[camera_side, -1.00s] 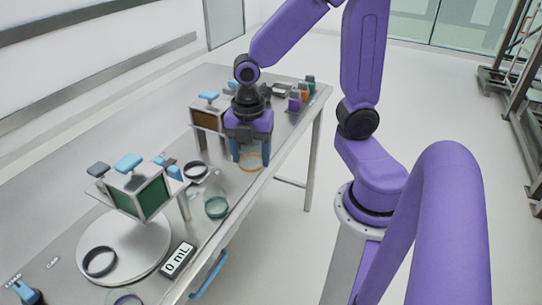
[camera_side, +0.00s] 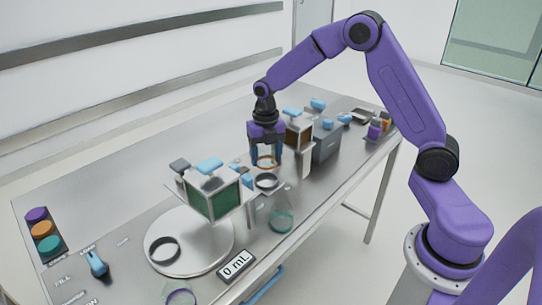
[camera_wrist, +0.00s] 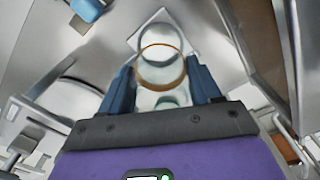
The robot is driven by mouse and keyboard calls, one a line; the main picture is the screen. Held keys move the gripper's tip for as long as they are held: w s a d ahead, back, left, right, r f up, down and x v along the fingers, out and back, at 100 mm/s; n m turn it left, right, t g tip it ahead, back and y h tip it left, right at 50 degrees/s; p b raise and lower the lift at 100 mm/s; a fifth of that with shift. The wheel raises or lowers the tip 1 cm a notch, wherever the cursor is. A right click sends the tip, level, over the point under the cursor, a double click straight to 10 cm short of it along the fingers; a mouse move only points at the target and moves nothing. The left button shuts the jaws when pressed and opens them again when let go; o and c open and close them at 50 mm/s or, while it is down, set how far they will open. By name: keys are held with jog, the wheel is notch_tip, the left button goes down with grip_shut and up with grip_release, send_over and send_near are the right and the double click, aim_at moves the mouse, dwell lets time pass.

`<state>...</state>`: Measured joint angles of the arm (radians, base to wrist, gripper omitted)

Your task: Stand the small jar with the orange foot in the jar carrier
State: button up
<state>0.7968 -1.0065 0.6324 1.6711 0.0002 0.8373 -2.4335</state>
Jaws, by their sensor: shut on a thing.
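My gripper (camera_side: 266,155) points down above the bench, its blue fingers on either side of a small clear glass jar with an orange ring (camera_side: 266,164). In the wrist view the jar (camera_wrist: 160,76) sits between the fingers (camera_wrist: 163,88), shut on it. Just below the jar in the side view is a dark ring (camera_side: 266,181); whether they touch is unclear. I cannot tell for sure which part is the jar carrier.
A teal-bottomed flask (camera_side: 283,220) stands near the bench's front edge, right of the platform. A "0 mL" display (camera_side: 237,264) lies in front. A brown-windowed box (camera_side: 299,136) and a grey box (camera_side: 327,142) stand right of my gripper. The bench behind is mostly clear.

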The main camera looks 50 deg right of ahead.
send_over(267, 183)
jog(key=shift+w+f, duration=0.1)
jog(key=shift+f, duration=2.15)
jog(key=shift+f, duration=0.75)
dwell(0.4)
jog(key=shift+s+f, duration=0.2)
jog(key=shift+f, duration=0.4)
dwell(0.5)
jog(key=o, duration=1.3)
jog(key=shift+w+r, duration=0.15)
jog(key=shift+r, duration=1.8)
jog(key=shift+w+r, duration=0.1)
jog(key=shift+r, duration=2.1)
